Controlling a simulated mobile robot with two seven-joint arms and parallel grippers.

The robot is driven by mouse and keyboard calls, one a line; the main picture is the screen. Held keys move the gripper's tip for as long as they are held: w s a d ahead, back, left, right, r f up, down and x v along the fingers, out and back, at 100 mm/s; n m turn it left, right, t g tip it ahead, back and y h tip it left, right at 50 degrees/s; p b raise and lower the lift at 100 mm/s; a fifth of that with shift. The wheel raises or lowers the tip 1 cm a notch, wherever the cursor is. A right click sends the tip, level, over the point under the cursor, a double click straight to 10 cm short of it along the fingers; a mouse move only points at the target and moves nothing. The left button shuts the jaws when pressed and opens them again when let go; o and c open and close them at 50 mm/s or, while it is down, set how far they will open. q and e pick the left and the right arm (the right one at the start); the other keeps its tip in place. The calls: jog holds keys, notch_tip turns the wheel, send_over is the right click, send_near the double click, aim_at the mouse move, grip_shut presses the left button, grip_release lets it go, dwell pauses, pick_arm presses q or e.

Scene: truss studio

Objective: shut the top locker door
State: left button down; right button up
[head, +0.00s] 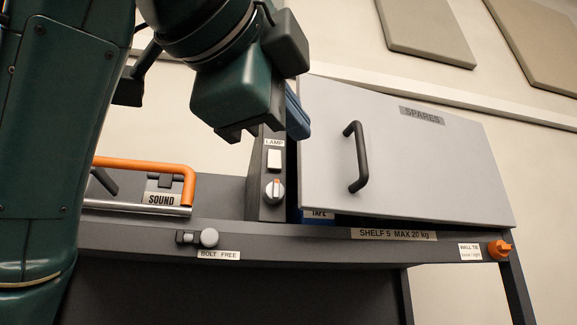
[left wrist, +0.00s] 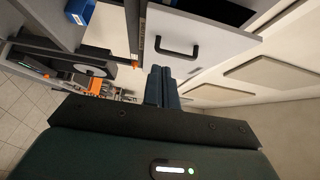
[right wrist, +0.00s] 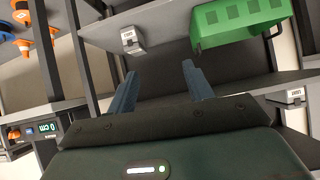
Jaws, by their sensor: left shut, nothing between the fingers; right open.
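The top locker door (head: 400,165) is a light grey panel marked SPARES with a black bar handle (head: 356,157). It stands ajar: its lower edge slants across the shelf front, and the left wrist view shows a dark gap behind the door (left wrist: 215,42). My left gripper (head: 297,112) is shut and empty, near the door's left edge in the head view. In the left wrist view its blue fingers (left wrist: 161,70) are together below the handle; I cannot tell whether they touch the door. My right gripper (right wrist: 159,68) is open and empty, seen only in the right wrist view.
A lamp switch post (head: 269,175) stands left of the door. A bolt (head: 200,238) and an orange wall-tie knob (head: 499,247) sit on the shelf front. An orange handle (head: 150,166) is at left. A green crate (right wrist: 235,22) lies ahead of the right gripper.

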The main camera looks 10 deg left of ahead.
pick_arm(q)
jog(key=p, duration=0.4)
send_near(326, 185)
jog(key=w+d, duration=0.2)
jog(key=d, duration=0.2)
jog(key=w, duration=0.1)
jog(key=w+a, duration=0.1)
jog(key=shift+w+a+r+p, duration=0.1)
jog(key=shift+w+a+p, duration=0.15)
jog(key=shift+w+p, duration=0.1)
jog(key=shift+w+a, duration=0.2)
jog(key=shift+w, duration=0.15)
pick_arm(e)
jog(key=shift+s+d+r+g+h, duration=0.15)
jog(key=shift+d+r, duration=0.1)
jog(key=shift+d, duration=0.2)
jog(key=shift+s+d+r+g+h, duration=0.15)
jog(key=shift+d+r, duration=0.1)
jog(key=shift+d, duration=0.15)
jog(key=shift+w, duration=0.1)
